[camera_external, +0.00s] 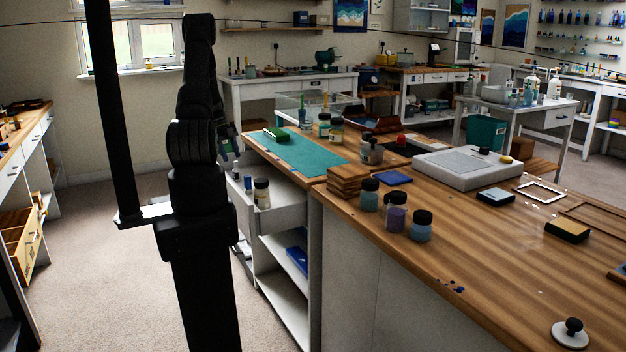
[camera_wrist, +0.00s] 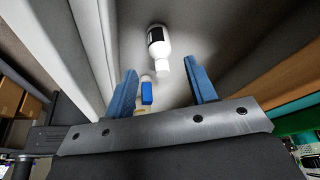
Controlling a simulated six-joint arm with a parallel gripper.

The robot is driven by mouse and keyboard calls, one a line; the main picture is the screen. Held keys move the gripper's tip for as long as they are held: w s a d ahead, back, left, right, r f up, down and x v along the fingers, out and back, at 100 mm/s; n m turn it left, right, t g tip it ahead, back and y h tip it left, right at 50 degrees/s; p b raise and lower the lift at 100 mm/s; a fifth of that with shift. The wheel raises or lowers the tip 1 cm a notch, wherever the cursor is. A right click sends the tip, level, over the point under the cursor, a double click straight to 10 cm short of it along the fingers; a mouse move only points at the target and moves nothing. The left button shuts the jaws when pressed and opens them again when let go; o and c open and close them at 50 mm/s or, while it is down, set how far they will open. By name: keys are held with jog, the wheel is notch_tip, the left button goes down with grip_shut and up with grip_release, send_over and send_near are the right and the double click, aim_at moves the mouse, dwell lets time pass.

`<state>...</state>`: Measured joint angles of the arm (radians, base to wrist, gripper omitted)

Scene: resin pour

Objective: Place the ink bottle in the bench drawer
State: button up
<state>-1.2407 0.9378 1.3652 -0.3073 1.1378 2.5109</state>
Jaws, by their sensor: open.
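The bench drawer (camera_external: 284,216) is pulled out at the left end of the wooden bench. A white bottle with a black label (camera_wrist: 158,44) is beyond the fingertips. A smaller bottle with a blue label (camera_wrist: 147,93) shows in the gap between the fingers, not visibly gripped. I cannot tell which one is the ink bottle. In the external view my arm hides most of the gripper.
The drawer's pale side wall (camera_wrist: 92,42) runs close to the left finger. On the bench are a teal mat (camera_external: 305,153), stacked wooden blocks (camera_external: 348,180) and several dark-capped jars (camera_external: 396,214). Open shelves (camera_external: 284,290) are below the drawer.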

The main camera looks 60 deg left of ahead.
aim_at(236, 163)
jog(key=v, duration=0.4)
jog(key=shift+r, duration=0.1)
jog(key=x, duration=1.2)
jog(key=shift+r, duration=1.65)
